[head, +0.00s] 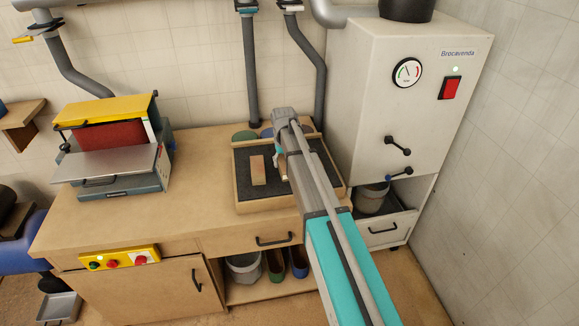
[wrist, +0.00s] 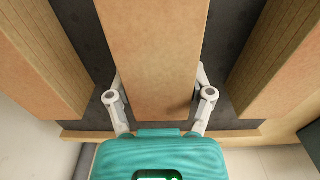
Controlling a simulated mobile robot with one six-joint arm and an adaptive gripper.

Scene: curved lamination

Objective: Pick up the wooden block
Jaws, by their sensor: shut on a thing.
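A wooden block (wrist: 153,50) fills the middle of the wrist view, a plain tan bar seen close up. My gripper (wrist: 160,90) has one grey finger on each side of it and is shut on it. The block seems to be above or on the dark tray floor; I cannot tell if it touches. In the head view my arm hides most of the gripper over the tray. A wooden block (head: 258,170) stands in the tray there, left of my arm.
Two more wooden pieces flank the held block, on the left (wrist: 38,55) and the right (wrist: 282,60). The wood-rimmed tray (head: 272,205) has a dark lining. A yellow-topped machine (head: 110,150) stands left on the bench, and a white cabinet (head: 385,105) stands right.

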